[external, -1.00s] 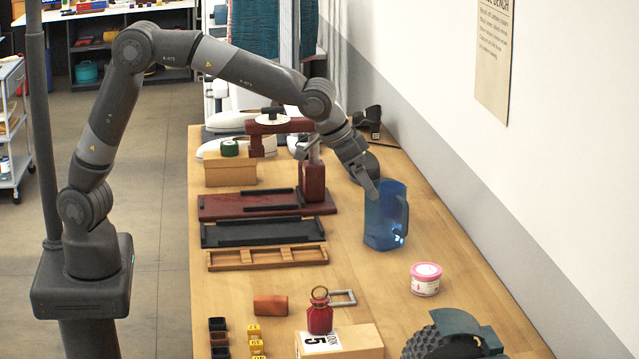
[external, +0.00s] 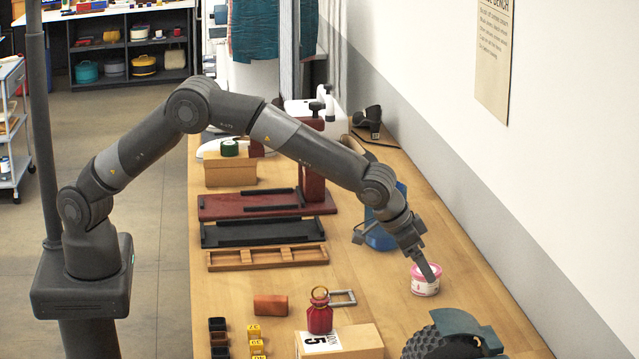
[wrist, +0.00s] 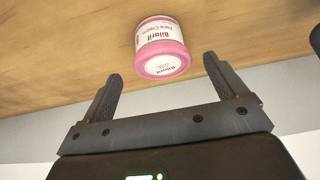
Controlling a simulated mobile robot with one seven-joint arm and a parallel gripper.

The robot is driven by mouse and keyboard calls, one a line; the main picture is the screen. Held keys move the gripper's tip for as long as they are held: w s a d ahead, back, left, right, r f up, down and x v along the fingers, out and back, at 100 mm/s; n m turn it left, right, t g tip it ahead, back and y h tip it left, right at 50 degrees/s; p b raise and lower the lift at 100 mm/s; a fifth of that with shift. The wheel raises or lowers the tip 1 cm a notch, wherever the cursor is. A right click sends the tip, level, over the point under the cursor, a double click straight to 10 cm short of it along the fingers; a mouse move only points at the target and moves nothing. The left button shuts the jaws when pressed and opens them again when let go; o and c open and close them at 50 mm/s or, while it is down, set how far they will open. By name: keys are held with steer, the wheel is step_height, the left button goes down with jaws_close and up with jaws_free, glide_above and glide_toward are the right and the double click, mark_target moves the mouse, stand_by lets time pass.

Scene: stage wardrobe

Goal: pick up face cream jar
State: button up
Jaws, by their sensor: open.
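The face cream jar (external: 424,286) is a small white tub with a pink lid, standing on the right part of the wooden table. In the wrist view the jar (wrist: 161,47) shows its label reading face cream, just beyond and between the fingertips. My gripper (external: 432,277) is open and empty, reaching down at the jar in the external view; one finger overlaps the jar there. In the wrist view both fingers of my gripper (wrist: 162,72) are spread wide, with the jar a little beyond them. Contact is not visible.
A blue pitcher (external: 378,236) stands behind my forearm, partly hidden. A dark green-black rounded object (external: 452,338) is close in front of the jar. A red bottle (external: 320,318) and a cardboard box (external: 358,342) are to the left. The wall (external: 560,200) runs along the right side.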

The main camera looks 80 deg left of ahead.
mark_target(421, 288)
steer(key=shift+x, duration=2.65)
steer(key=shift+a, duration=0.15)
steer(key=shift+c, duration=0.4)
steer(key=c, duration=1.1)
